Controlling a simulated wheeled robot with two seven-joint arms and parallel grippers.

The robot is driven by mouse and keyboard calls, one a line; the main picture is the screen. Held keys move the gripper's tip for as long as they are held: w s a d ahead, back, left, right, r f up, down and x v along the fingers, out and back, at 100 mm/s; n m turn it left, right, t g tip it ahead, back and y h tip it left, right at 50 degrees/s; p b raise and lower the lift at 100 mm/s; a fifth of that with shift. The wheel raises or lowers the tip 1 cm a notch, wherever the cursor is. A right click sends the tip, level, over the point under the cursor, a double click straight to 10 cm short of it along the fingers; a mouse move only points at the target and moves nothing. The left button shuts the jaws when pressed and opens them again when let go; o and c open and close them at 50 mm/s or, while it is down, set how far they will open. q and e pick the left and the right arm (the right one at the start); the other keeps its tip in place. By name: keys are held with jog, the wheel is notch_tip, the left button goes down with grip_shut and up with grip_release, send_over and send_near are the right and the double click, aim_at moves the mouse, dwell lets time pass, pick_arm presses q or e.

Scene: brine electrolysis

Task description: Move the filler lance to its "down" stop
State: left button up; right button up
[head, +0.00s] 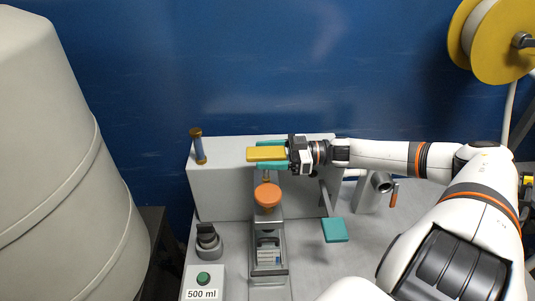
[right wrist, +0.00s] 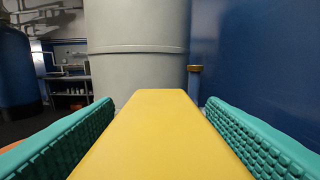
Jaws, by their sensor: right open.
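A yellow bar (head: 262,154), apparently the filler lance's handle, sticks out level in front of the grey housing. In the right wrist view the yellow bar (right wrist: 150,135) runs between the two teal fingers. My right gripper (head: 272,155) is open, with one finger on each side of the bar. A gap shows between the bar and each finger in the right wrist view. Below the bar are a short stem and an orange round knob (head: 267,195), above a grey holder (head: 268,262). The lance's lower end cannot be made out. My left gripper is out of view.
A blue post with a brown cap (head: 198,146) stands on the grey housing (head: 225,192). A green button (head: 204,279) marked 500 ml, a teal plate (head: 335,230) and a tap with an orange handle (head: 394,194) are nearby. A large grey tank (head: 55,170) fills the left.

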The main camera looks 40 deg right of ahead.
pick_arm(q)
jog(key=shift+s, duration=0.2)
pick_arm(e)
jog(key=shift+w+a, duration=0.1)
jog(key=shift+c, duration=0.5)
